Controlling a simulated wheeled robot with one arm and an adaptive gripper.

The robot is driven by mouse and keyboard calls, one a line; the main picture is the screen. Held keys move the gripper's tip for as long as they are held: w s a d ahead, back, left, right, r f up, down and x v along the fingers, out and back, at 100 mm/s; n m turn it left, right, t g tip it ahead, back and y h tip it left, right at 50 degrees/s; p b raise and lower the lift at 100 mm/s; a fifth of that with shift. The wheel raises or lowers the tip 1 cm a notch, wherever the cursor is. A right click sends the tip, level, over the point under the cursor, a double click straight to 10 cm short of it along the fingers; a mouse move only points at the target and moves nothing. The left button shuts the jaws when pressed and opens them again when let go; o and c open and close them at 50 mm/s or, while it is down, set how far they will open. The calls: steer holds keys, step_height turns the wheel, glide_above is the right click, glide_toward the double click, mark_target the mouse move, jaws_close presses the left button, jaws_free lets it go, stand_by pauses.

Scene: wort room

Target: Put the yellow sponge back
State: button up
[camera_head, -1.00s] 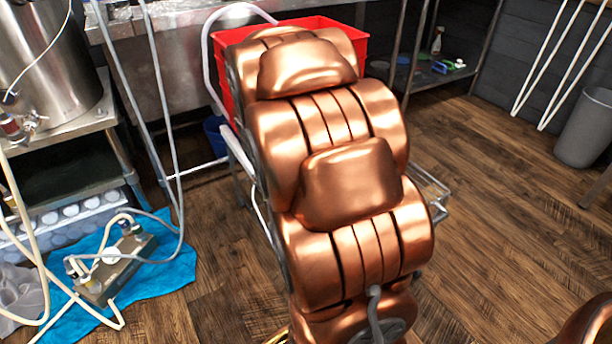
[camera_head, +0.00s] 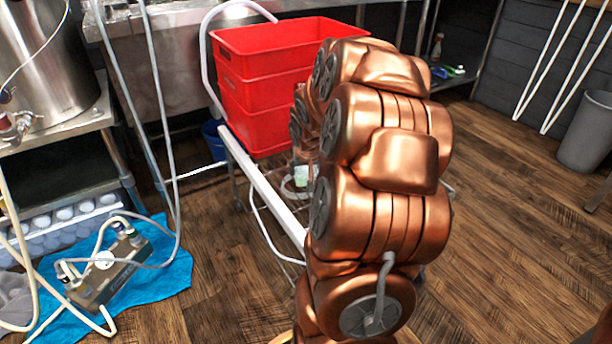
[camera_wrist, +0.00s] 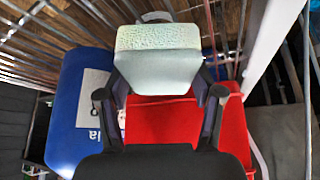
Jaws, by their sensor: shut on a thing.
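My gripper (camera_wrist: 160,78) is shut on a pale block with a rough, faintly yellow-green top, which I take to be the sponge (camera_wrist: 158,55). The sponge sits between the two dark fingers in the wrist view. In the head view, a small pale green patch (camera_head: 303,175) shows low behind my arm, above the wire cart, and looks like the same block. My arm hides most of the gripper there. I cannot tell whether the sponge touches anything below it.
Stacked red crates (camera_head: 262,95) stand on the wire cart with a white rail (camera_head: 262,190). A blue container with a white label (camera_wrist: 78,112) is beside the gripper. Hoses and a pump (camera_head: 108,270) lie on a blue cloth at left.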

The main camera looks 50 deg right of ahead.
steer(key=shift+f, duration=0.75)
steer(key=shift+r, duration=0.1)
steer(key=o, duration=1)
